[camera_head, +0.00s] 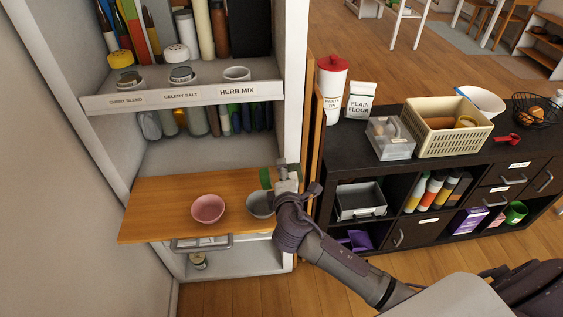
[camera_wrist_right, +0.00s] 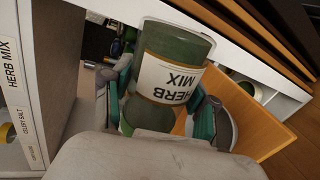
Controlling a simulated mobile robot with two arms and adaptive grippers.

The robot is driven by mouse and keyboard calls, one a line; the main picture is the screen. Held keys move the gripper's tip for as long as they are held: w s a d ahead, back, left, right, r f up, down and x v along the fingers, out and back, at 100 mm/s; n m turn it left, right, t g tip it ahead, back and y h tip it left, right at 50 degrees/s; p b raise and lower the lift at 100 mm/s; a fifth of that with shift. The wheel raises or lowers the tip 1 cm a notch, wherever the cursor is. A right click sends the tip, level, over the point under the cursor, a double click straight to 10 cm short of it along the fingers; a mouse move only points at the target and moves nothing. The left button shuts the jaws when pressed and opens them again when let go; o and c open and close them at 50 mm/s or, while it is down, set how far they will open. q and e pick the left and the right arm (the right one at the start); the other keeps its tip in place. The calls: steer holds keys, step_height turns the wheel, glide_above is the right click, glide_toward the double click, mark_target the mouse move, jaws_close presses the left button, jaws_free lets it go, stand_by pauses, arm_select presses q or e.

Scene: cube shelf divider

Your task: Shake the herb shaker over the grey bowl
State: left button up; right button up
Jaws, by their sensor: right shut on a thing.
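The herb shaker, a green jar with a cream HERB MIX label (camera_wrist_right: 170,78), is held between the fingers of my right gripper (camera_wrist_right: 160,108). Its label reads upside down in the wrist view. In the head view the green shaker (camera_head: 265,178) shows just left of the right gripper (camera_head: 280,178), above the grey bowl (camera_head: 258,204). The grey bowl sits on the wooden board at the board's right end, partly hidden by my right wrist. My left gripper is not in view.
A pink bowl (camera_head: 208,208) stands left of the grey bowl on the wooden board (camera_head: 150,215). Above is a labelled shelf edge (camera_head: 185,95) with jars over the CURRY BLEND and CELERY SALT labels. A white shelf side panel (camera_head: 297,120) rises close beside my right gripper.

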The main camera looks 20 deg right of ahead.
steer(key=r+n+p, duration=0.1)
steer(key=p, duration=0.1)
steer(key=r+n+h+p, duration=0.1)
steer(key=r+n+p, duration=0.1)
steer(key=shift+w+a+n+h+p, duration=0.15)
steer(key=shift+a+n+h+p, duration=0.15)
steer(key=shift+a+p, duration=0.1)
steer(key=shift+w+a+r+n+h+p, duration=0.1)
steer(key=shift+a+r+n+h+p, duration=0.25)
steer(key=shift+n+p, duration=0.35)
steer(key=shift+a+f+n, duration=0.1)
steer(key=shift+n, duration=0.3)
step_height(320, 180, up, 4)
steer(key=shift+f, duration=0.25)
step_height(320, 180, down, 4)
steer(key=shift+r, duration=0.2)
